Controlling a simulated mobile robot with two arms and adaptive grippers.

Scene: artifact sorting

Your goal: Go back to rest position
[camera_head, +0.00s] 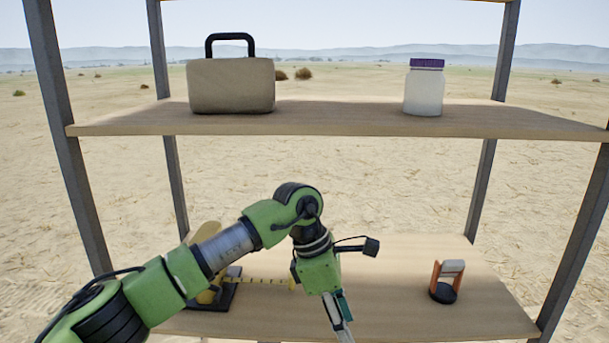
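My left arm reaches in from the lower left across the front of the shelf unit. Its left gripper (341,322) hangs pointing down in front of the lower shelf (400,310). The fingers show as a narrow shape running to the bottom edge, and I cannot tell whether they are open or shut. No held object is visible. My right gripper is not in view.
A beige case with a black handle (232,86) and a white jar with purple lid (424,92) stand on the upper shelf (330,118). An orange and black object (445,283) stands on the lower shelf. A yellow item (206,240) is partly behind my arm. Metal posts (65,130) flank.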

